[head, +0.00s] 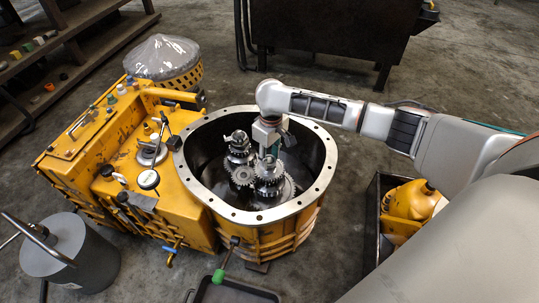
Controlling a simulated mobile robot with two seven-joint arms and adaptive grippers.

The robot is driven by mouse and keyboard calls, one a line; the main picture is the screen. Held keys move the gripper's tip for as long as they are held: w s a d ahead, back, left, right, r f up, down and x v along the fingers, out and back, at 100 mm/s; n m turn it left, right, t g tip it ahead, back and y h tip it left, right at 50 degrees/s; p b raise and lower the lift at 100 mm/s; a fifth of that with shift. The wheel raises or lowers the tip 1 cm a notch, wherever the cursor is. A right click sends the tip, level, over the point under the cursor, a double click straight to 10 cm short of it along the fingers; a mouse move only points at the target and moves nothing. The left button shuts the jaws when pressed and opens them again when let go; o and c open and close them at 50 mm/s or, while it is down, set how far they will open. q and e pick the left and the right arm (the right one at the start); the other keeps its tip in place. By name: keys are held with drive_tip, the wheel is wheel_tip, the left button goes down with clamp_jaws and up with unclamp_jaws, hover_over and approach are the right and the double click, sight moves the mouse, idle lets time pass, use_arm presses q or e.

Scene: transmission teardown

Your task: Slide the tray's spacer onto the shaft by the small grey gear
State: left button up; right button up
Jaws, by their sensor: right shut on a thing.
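My right gripper (269,147) reaches down inside the round yellow housing, over the gears. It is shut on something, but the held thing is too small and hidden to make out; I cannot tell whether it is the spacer. A small grey gear (243,176) sits at the left of the gear group, next to a larger gear stack (270,182) under my gripper. A shaft with stacked gears (238,150) stands behind the small gear. A dark tray (235,293) lies at the bottom edge, mostly cut off, and no spacer shows in it. My left gripper is not in view.
The housing's metal rim (330,165) surrounds the gears closely. The yellow machine body (165,200) with gauges adjoins at left. A grey cylindrical can (70,255) stands at lower left. A crate with yellow parts (372,220) stands at right.

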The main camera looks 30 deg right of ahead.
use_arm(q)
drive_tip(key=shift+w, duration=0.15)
use_arm(e)
drive_tip(key=shift+f, duration=0.7)
drive_tip(key=o, duration=1.2)
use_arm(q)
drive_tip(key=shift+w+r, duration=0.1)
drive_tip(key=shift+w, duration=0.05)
use_arm(e)
drive_tip(key=o, duration=0.5)
drive_tip(key=shift+f, duration=0.1)
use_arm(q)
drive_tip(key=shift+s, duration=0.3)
